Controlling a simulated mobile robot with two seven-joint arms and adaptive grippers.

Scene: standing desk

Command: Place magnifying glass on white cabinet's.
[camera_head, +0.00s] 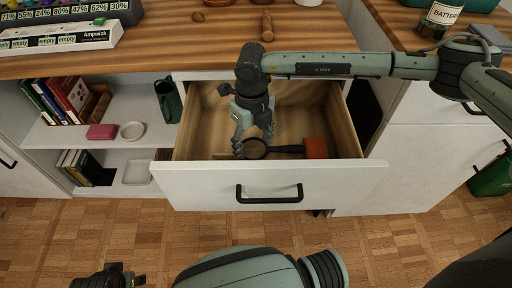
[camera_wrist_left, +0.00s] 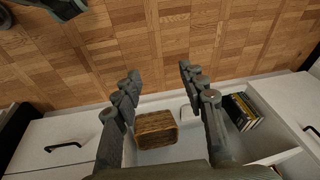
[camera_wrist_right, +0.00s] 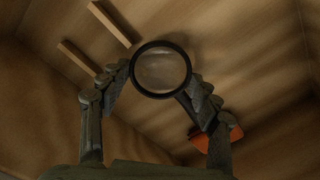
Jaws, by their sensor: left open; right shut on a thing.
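The magnifying glass (camera_head: 256,149) lies in the open wooden drawer of the white cabinet (camera_head: 220,190), just behind the drawer front. Its round dark-rimmed lens also shows in the right wrist view (camera_wrist_right: 160,70). A dark handle runs right from the lens toward an orange block (camera_head: 316,148); I cannot tell whether that block is part of it. My right gripper (camera_head: 253,138) reaches down into the drawer, shut on the magnifying glass with its fingers at either side of the lens. My left gripper (camera_wrist_left: 160,74) is open and empty, above the floor and in front of the shelves.
The wooden desktop (camera_head: 180,45) spans above. A bottle (camera_head: 440,18) stands at upper right. The floor in front is clear.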

